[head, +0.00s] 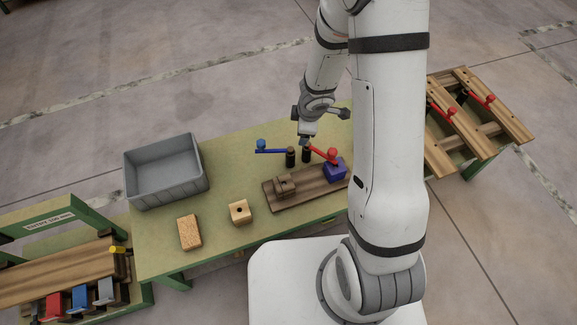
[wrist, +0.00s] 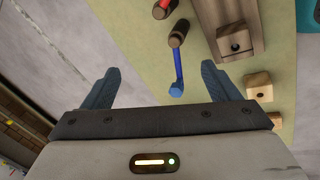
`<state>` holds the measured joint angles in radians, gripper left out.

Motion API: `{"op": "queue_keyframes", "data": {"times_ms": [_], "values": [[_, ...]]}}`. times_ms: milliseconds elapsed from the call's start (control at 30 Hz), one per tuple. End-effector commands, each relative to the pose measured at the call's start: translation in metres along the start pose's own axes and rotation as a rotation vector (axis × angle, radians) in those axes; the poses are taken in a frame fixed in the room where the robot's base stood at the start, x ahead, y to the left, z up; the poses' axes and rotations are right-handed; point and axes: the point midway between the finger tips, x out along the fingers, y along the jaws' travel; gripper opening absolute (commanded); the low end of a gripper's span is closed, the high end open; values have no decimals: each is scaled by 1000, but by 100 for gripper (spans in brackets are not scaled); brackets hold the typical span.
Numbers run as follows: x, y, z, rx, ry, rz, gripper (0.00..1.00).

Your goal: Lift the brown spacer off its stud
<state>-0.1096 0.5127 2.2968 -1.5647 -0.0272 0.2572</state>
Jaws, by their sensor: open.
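The brown spacer (head: 285,186) is a wooden block sitting on the left part of a dark wooden board (head: 312,188) on the green table. In the wrist view, the spacer (wrist: 234,42) shows at the upper right with a dark round spot on its face; I cannot tell how far it sits on its stud. My gripper (wrist: 160,68) is open, with nothing seen held between its two blue-grey fingers. In the head view, my gripper (head: 304,142) is behind the board, near two levers and apart from the spacer.
A blue-knobbed lever (head: 270,150) and a red-knobbed lever (head: 322,154) stand behind the board. A blue block (head: 336,170) sits at its right. A pale holed block (head: 239,212), a speckled block (head: 190,232) and a grey bin (head: 168,188) are left.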

Motion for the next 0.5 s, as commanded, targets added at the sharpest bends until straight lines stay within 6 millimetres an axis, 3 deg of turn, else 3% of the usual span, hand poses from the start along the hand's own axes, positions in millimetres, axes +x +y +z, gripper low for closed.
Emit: {"op": "queue_keyframes", "data": {"times_ms": [33,100,200,300,500], "values": [[35,-24,-6,-76,38,-73,82],[63,-52,-15,-170,93,-161,82],[90,-87,-22,-271,155,-268,82],[104,-111,-25,-336,196,-342,82],[119,-130,-27,-377,223,-392,82]]}}
